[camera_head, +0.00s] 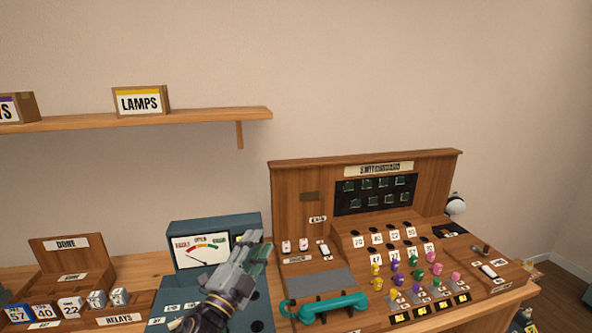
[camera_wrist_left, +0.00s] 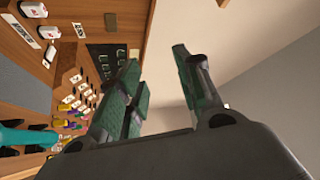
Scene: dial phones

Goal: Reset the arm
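My left gripper (camera_head: 253,247) is raised in front of the blue-grey meter box (camera_head: 213,228) and hides part of its right side. In the left wrist view the fingers of this gripper (camera_wrist_left: 158,62) stand apart with nothing between them. The wooden switchboard (camera_head: 364,190) stands to the right of the gripper, with a dark panel, number labels and several coloured pegs. A teal telephone handset (camera_head: 325,306) lies at its front left, apart from the gripper. My right gripper does not show.
A wooden box marked DONE (camera_head: 66,243) and a relays tray (camera_head: 119,319) with several numbered blocks are at the left. A shelf (camera_head: 215,116) on the wall holds a LAMPS box (camera_head: 140,101). The air above the switchboard is clear.

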